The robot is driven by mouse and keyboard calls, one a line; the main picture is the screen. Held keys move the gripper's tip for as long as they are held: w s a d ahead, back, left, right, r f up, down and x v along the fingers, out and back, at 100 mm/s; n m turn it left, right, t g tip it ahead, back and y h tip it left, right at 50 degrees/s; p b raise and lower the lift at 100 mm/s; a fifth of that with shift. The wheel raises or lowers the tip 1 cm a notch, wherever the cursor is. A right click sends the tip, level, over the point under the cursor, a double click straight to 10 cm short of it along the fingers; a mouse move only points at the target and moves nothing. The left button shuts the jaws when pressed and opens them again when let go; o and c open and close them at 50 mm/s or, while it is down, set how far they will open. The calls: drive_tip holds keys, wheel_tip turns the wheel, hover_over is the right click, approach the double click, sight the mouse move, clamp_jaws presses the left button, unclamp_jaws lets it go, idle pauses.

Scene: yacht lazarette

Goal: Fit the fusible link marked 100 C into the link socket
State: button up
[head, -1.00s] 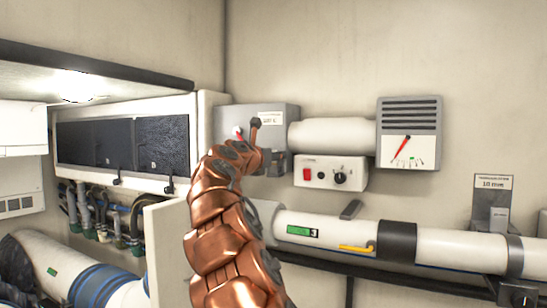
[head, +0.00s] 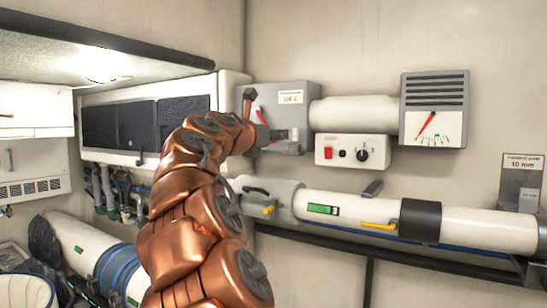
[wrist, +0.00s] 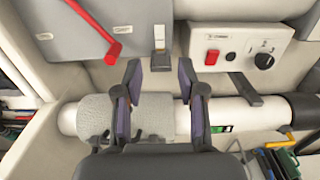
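In the wrist view, a dark block (wrist: 160,62) sits at the lower edge of the grey wall box (wrist: 110,22), and a small pale upright piece (wrist: 159,38) with an orange edge stands on it. This looks like the link socket with a link in it, but I cannot read a marking on the piece. My gripper (wrist: 160,103) is open, with its two fingers apart and nothing between them. It is just below the dark block, with its fingertips either side of it. In the head view, my gripper (head: 277,137) is at the box's lower edge, partly hidden by my arm.
A red lever (wrist: 95,30) is on the box front, left of the block. A white switch panel (wrist: 237,47) is to the right. A large white pipe (head: 365,213) with a yellow handle (head: 378,225) runs below. A gauge (head: 434,108) hangs farther right.

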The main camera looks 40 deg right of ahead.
drive_tip(key=s+a+f+m+g+y, duration=0.1)
drive_tip(key=s+a+f+m+y, duration=0.3)
drive_tip(key=f, duration=0.6)
drive_tip(key=s+a+f+m+g+y, duration=0.1)
drive_tip(key=s+a+f+m+y, duration=0.3)
drive_tip(key=f, duration=0.6)
drive_tip(key=s+a+f+m+y, duration=0.2)
drive_tip(key=s+a+f+m, duration=0.35)
drive_tip(key=f, duration=0.35)
drive_tip(key=s+a+f+m+g+y, duration=0.4)
drive_tip(key=s+a+f+m+y, duration=0.3)
drive_tip(key=s+a+f, duration=1.3)
drive_tip(key=shift+a+f+m+g, duration=0.35)
drive_tip(key=shift+a+g, duration=0.05)
drive_tip(key=shift+a, duration=0.65)
